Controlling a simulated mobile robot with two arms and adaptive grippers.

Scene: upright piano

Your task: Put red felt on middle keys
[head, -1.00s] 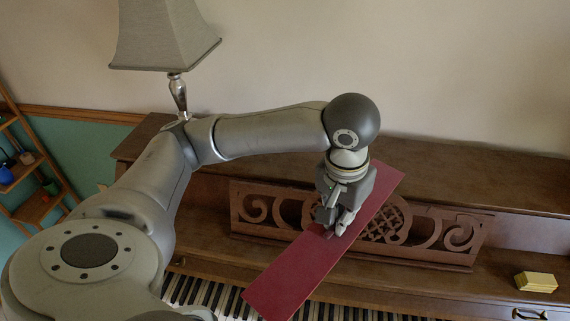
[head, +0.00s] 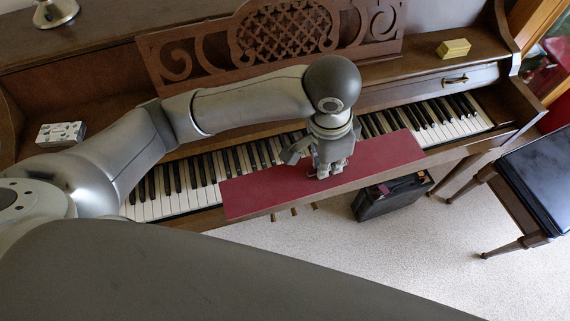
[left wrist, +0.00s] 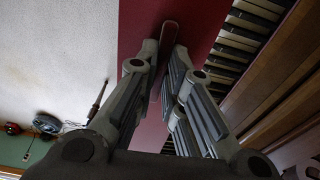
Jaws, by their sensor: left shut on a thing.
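The red felt (head: 385,155) is a long flat strip stretched along the front of the keyboard, over the middle keys (head: 260,155). My left gripper (head: 322,174) points down at the strip's middle and is shut on it. The felt covers the front part of these keys; their rear parts show behind it. I cannot tell whether it touches the keys or hangs just above. In the left wrist view, the felt (left wrist: 200,18) lies beyond the fingers (left wrist: 167,50), with a raised ridge between them and keys (left wrist: 245,25) to the right. My right gripper is not in view.
The carved music stand (head: 285,35) rises behind the keyboard. A yellow block (head: 453,48) and a patterned box (head: 62,133) sit on the piano. A black case (head: 390,200) stands on the carpet below. A black-topped bench (head: 545,180) is at right.

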